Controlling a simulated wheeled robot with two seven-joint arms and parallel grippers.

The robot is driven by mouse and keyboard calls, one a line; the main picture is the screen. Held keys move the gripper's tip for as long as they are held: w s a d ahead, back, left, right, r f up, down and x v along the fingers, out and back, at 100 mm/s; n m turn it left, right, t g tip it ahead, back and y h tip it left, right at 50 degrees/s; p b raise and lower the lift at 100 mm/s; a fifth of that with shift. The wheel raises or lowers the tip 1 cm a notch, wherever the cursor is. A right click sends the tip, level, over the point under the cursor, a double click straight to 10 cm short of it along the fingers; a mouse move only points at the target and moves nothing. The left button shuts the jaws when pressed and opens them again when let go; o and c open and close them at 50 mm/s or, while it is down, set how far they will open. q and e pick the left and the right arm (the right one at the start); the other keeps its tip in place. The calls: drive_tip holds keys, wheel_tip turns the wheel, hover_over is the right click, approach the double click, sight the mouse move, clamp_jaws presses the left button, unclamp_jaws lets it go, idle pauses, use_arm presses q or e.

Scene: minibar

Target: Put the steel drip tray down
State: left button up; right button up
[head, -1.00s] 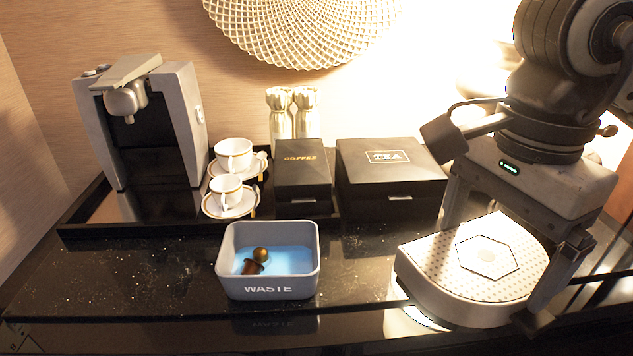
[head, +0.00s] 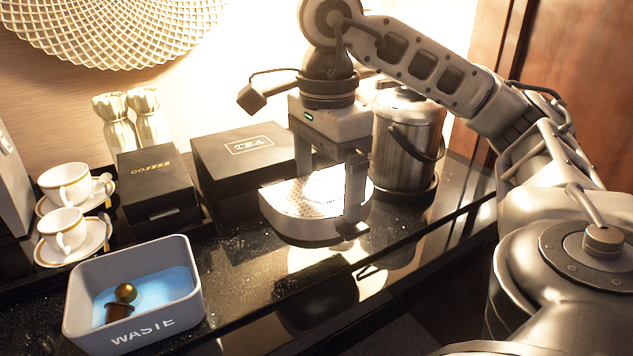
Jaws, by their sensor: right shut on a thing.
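The steel drip tray (head: 285,208) is a rounded tray with a dotted, perforated top, in the middle of the head view. My right gripper (head: 331,192) points down with one finger on each side of the tray and is shut on it. The tray looks roughly level and seems held a little above the black counter (head: 255,262), with a dark reflection below it. A finger hides part of its right side. My left gripper is out of view.
A grey waste bin (head: 185,290) with capsules stands at front left. A tea box (head: 235,165), a coffee box (head: 158,190) and white cups (head: 62,228) are behind. A steel ice bucket (head: 400,140) stands close right of the tray. Counter between bin and tray is clear.

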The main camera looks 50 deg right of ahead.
sight(320, 183)
drive_tip(key=shift+w+d+f, duration=0.15)
drive_tip(key=shift+w+f, duration=0.1)
drive_tip(key=shift+f, duration=0.2)
drive_tip(key=shift+w+d+f, duration=0.1)
drive_tip(key=shift+w+f, duration=0.15)
drive_tip(key=shift+f, duration=0.2)
drive_tip(key=shift+w+d+f+b, duration=0.1)
drive_tip(key=shift+w+f+b, duration=0.05)
drive_tip(key=shift+w+b, duration=0.15)
drive_tip(key=shift+w+d+f, duration=0.1)
drive_tip(key=shift+f, duration=0.1)
drive_tip(key=f, duration=0.3)
drive_tip(key=shift+w+d+b, duration=0.2)
drive_tip(key=shift+w+b, duration=0.1)
drive_tip(key=shift+b, duration=0.05)
drive_tip(key=shift+f, duration=0.35)
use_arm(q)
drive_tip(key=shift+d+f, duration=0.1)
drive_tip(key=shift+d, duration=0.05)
